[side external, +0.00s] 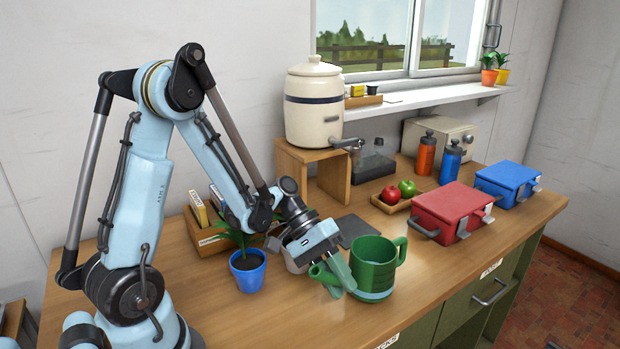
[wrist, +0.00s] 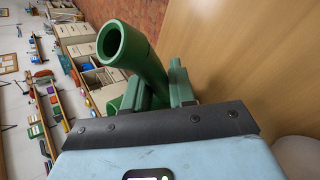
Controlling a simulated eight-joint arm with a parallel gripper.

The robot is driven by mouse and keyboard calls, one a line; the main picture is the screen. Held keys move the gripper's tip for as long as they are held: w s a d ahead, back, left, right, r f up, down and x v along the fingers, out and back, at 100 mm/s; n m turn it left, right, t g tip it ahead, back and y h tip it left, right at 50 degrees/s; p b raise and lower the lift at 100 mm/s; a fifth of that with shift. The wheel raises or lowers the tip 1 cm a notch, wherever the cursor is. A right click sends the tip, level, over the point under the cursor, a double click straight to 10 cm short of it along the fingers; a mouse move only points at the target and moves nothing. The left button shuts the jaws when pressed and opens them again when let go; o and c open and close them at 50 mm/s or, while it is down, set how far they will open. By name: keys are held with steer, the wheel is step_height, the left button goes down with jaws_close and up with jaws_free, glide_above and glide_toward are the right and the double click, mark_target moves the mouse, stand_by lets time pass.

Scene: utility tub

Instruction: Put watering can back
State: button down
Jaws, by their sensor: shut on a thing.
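The green watering can (side external: 378,252) is upright at the counter's front edge, its handle to the right in the side view. I cannot tell whether its base touches the wood. My gripper (side external: 338,278) reaches it from the left and is shut on its spout. In the wrist view, the spout (wrist: 113,42) rises between the two green fingers of my gripper (wrist: 156,88), its round open end towards the camera. The can's body is mostly hidden in that view.
A blue pot with a plant (side external: 247,272) stands left of my gripper. A cream dispenser (side external: 313,110) sits on a wooden stand (side external: 292,160) behind. A fruit tray (side external: 386,205), a red box (side external: 452,210) and a blue box (side external: 507,182) stand to the right.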

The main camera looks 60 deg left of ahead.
steer(key=shift+f, duration=0.75)
steer(key=shift+f, duration=0.1)
steer(key=c, duration=0.9)
jaws_free()
steer(key=shift+a+r, duration=0.25)
steer(key=shift+r, duration=0.1)
steer(key=v, duration=1.1)
steer(key=d+r+m+t+y, duration=0.1)
steer(key=d+m+y, duration=0.1)
steer(key=y, duration=0.1)
steer(key=s+d+r+m+t+y, duration=0.1)
steer(key=d+m+t+y, duration=0.1)
steer(key=y, duration=0.1)
steer(key=s+d+r+m+t+y, duration=0.1)
steer(key=d+m+t+y, duration=0.1)
steer(key=y, duration=0.1)
steer(key=shift+d+r+y, duration=0.2)
steer(key=shift+y, duration=0.2)
